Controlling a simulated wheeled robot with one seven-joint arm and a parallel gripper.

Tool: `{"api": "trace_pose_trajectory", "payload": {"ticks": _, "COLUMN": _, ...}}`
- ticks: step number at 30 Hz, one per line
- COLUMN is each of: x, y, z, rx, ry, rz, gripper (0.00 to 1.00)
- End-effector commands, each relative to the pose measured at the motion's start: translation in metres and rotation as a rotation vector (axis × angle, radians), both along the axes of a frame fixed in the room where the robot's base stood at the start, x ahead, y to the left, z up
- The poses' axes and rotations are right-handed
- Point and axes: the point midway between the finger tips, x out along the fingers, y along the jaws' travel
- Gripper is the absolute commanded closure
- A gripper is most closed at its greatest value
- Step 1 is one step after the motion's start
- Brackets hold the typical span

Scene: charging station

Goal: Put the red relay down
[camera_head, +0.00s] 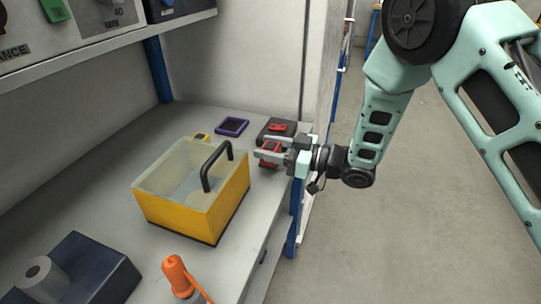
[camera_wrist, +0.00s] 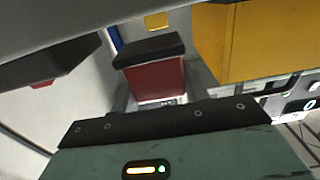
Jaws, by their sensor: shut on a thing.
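The red relay (camera_head: 269,147) is between the light grey fingers of my gripper (camera_head: 261,147), at the right end of the shelf top. My gripper is shut on it, and the fingers hide part of it. In the wrist view, the relay (camera_wrist: 155,80) shows as a red block with a black part along its upper edge. I cannot tell whether its underside touches the shelf top.
A yellow bin (camera_head: 170,213) with a black handle stands close left. Behind are a black box with a red part (camera_head: 277,127), a purple frame (camera_head: 231,127) and a small yellow thing (camera_head: 201,137). An orange bottle (camera_head: 178,275) and dark block (camera_head: 105,268) stand in front.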

Motion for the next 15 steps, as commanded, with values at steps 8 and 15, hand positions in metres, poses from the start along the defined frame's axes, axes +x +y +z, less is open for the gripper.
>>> {"api": "trace_pose_trajectory", "payload": {"ticks": 8, "x": 0.000, "y": 0.000, "z": 0.056, "rx": 0.001, "ry": -0.005, "rz": 0.000, "gripper": 0.83}}
{"api": "trace_pose_trajectory", "payload": {"ticks": 15, "x": 0.014, "y": -0.019, "z": 0.076, "rx": -0.002, "ry": 0.002, "rz": -0.092, "gripper": 0.83}}
